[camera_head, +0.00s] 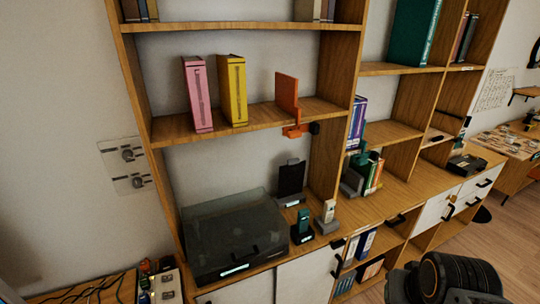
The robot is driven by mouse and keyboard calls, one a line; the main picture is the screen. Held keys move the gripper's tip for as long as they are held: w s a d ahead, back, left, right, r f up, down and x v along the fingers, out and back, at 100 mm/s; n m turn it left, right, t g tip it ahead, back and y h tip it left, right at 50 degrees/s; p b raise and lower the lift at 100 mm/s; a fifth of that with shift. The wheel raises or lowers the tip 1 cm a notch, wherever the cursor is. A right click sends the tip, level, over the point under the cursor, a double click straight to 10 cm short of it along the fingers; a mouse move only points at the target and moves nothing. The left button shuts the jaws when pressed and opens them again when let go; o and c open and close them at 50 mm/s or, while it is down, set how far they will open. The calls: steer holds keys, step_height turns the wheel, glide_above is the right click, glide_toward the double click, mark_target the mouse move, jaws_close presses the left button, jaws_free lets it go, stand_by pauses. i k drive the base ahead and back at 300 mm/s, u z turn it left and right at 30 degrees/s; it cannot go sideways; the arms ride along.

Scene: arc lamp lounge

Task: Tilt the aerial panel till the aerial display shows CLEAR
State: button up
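An upright orange panel (286,92) stands near the front edge of the middle shelf. An orange bracket (296,131) with a dark knob sits at the shelf edge below it. A black panel (291,179) leans back on a grey base with a small pale lit strip (291,203), on the lower counter. I cannot tell for sure which is the aerial panel. No readable CLEAR shows; the lit strips are too small to read. A dark rounded part of my arm shows at the lower right; my gripper's fingers are not in view.
A smoky-lidded turntable-like box (235,235) fills the counter's left. A dark green handset (303,226) and a pale handset (328,212) stand right of it. Pink (198,95) and yellow (233,90) binders stand left of the orange panel. Open floor (495,235) lies at the right.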

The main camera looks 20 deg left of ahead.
mark_target(291, 176)
steer(key=u, duration=0.65)
steer(key=i, duration=0.7)
steer(key=u, duration=1)
steer(key=i, duration=0.3)
steer(key=u, duration=0.25)
